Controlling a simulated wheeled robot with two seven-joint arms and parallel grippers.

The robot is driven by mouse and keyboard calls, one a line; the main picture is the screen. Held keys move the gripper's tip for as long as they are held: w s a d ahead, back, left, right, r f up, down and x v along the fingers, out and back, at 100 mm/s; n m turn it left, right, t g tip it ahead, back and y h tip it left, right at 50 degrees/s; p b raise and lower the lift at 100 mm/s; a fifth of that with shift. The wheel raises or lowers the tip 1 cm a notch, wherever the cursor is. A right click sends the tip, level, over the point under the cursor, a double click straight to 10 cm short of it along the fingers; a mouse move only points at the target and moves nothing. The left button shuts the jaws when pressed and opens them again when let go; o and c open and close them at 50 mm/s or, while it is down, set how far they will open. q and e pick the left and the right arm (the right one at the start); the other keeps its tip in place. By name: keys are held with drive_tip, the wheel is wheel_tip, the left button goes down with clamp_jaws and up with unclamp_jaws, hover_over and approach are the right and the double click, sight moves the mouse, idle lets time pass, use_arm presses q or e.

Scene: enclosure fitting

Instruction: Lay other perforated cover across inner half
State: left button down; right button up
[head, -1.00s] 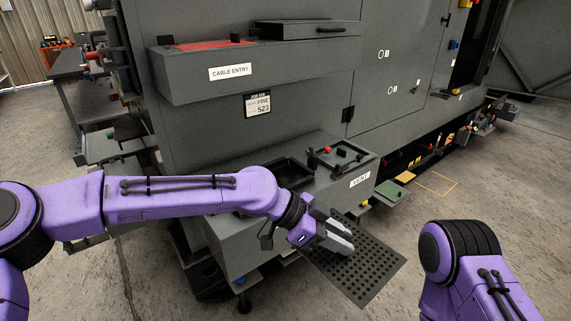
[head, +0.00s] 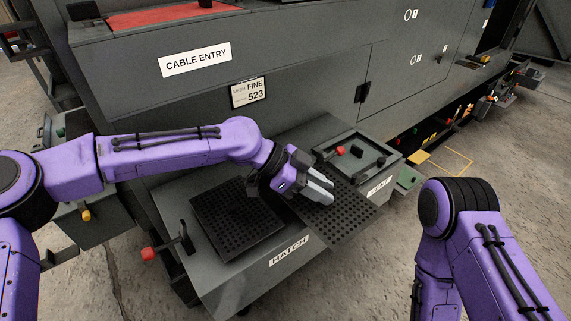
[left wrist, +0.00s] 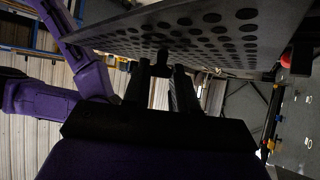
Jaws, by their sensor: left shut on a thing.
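My left gripper (head: 318,188) is shut on a dark perforated cover (head: 345,212). The held cover is above the right part of the box marked HATCH, and its near right corner reaches past the box edge. Whether it touches the box is unclear. In the left wrist view, the fingers (left wrist: 163,85) close on a small black knob under the holed plate (left wrist: 215,30). Another perforated cover (head: 235,222) lies on the left part of the hatch box (head: 180,205). My gripper and the held cover hide part of the box top. My right gripper is out of view.
A raised grey unit (head: 335,140) with a red knob (head: 341,150) and black knobs stands just beyond the held cover; its label is partly hidden. A red-knobbed lever (head: 149,254) sticks out at the left. The tall cabinet wall (head: 300,80) rises behind.

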use_arm(q)
drive_tip(key=w+a, duration=0.1)
drive_tip(key=w+a+r, duration=0.1)
drive_tip(key=w+a+p, duration=0.1)
drive_tip(key=a, duration=0.1)
drive_tip(key=shift+r, duration=0.3)
drive_tip(key=w+a+f+p, duration=0.1)
drive_tip(key=w, duration=0.1)
drive_tip(key=w+a+f+p, duration=0.1)
drive_tip(key=w+a+f, duration=0.1)
drive_tip(key=w+a+f+p, duration=0.1)
drive_tip(key=w, duration=0.2)
drive_tip(key=shift+a+f, duration=0.15)
drive_tip(key=shift+f, duration=0.15)
drive_tip(key=shift+w+f, duration=0.15)
drive_tip(key=shift+f, duration=0.05)
drive_tip(key=shift+f+b, duration=0.25)
drive_tip(key=shift+b, duration=0.25)
drive_tip(key=shift+f+b, duration=0.35)
drive_tip(key=c, duration=0.9)
unclamp_jaws()
drive_tip(key=shift+r, duration=0.1)
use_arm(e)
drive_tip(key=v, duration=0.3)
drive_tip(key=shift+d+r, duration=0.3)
